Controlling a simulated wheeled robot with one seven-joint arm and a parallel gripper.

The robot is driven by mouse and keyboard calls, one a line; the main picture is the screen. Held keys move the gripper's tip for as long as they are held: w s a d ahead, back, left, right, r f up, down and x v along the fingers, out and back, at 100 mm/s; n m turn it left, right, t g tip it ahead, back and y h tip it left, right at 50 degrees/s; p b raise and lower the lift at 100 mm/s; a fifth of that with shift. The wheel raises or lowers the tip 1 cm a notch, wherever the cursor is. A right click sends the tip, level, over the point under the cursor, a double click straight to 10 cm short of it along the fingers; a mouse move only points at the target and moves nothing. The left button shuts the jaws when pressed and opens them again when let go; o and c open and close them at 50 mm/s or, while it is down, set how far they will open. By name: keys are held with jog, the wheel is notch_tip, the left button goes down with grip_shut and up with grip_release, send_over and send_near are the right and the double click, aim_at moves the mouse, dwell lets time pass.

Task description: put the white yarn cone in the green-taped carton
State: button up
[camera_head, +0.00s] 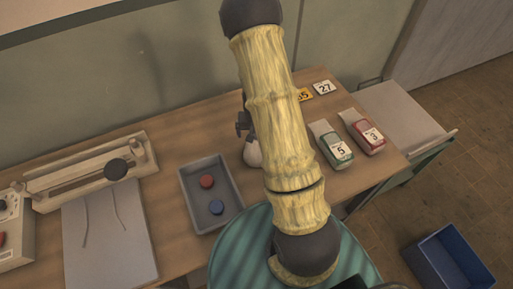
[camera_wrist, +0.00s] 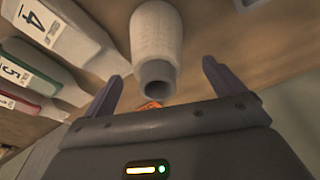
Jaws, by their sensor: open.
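A green-trimmed pack labelled 5 (camera_head: 335,150), seemingly the green-taped carton, is right of my arm. It also seems to show at the left of the wrist view (camera_wrist: 25,76).
A red-trimmed pack (camera_head: 367,136) sits right of the green one. A grey tray (camera_head: 187,187) with red and blue discs is left of my arm. Number tags (camera_head: 322,88) lie at the back. A blue bin (camera_head: 428,262) is on the floor.

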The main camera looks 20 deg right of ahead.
jog(key=f, duration=0.3)
jog(key=shift+w+d+f, duration=0.25)
jog(key=c, duration=1.9)
notch_tip(320, 180, up, 10)
